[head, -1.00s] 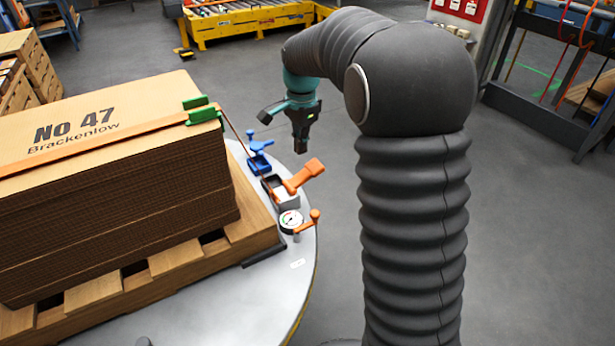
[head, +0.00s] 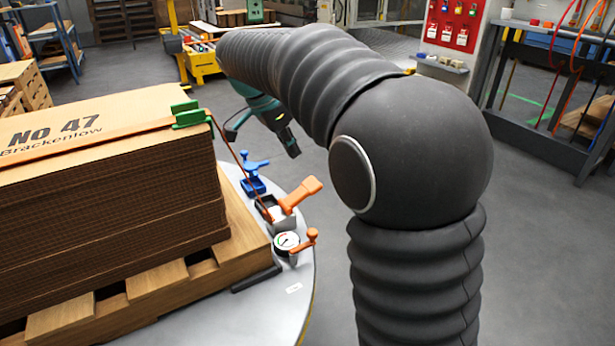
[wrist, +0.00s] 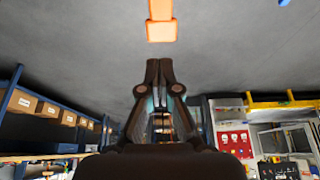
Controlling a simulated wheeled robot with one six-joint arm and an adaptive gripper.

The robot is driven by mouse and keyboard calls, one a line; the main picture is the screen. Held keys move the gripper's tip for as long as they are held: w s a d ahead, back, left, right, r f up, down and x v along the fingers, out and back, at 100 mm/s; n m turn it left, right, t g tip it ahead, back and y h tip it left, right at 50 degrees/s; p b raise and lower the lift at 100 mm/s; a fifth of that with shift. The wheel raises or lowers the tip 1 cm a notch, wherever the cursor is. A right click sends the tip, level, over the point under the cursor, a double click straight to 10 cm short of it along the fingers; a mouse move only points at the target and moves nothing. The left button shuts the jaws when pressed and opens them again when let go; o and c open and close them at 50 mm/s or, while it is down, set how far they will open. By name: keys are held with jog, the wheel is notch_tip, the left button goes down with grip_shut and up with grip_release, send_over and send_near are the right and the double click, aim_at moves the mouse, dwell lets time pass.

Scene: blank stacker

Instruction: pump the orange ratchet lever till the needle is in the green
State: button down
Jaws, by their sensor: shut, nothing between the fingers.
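The orange ratchet lever (head: 301,194) stands up at a slant from its dark ratchet body on the round table's edge. Its end also shows at the top of the wrist view (wrist: 161,28). The white dial gauge (head: 287,243) sits in front of the ratchet, with a green patch on its face; the needle is too small to read surely. My gripper (wrist: 160,64) is shut and empty. In the head view my gripper (head: 293,152) hangs tilted behind and above the lever, apart from it.
A small orange handle (head: 304,240) stands beside the gauge. A blue clamp-like device (head: 253,174) stands behind the ratchet. Floor right of the table is clear.

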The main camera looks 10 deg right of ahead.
aim_at(310, 185)
jog(key=b+x, duration=0.2)
jog(key=x, duration=0.8)
jog(key=shift+d, duration=0.1)
dwell(0.4)
jog(key=shift+w+d+f+y+p, duration=0.1)
jog(key=shift+f+y+p, duration=0.15)
jog(key=shift+y+p, duration=0.15)
jog(key=y+p, duration=0.1)
jog(key=d+f+p, duration=0.1)
jog(key=g+y+p, duration=0.1)
jog(key=shift+w+d+f+y, duration=0.2)
jog(key=shift+d+f+y, duration=0.05)
jog(key=shift+y, duration=0.05)
jog(key=shift+w+d+f+g+y+p, duration=0.1)
jog(key=shift+d+f+g+y+p, duration=0.15)
jog(key=shift+f+y+p, duration=0.6)
jog(key=shift+f, duration=0.45)
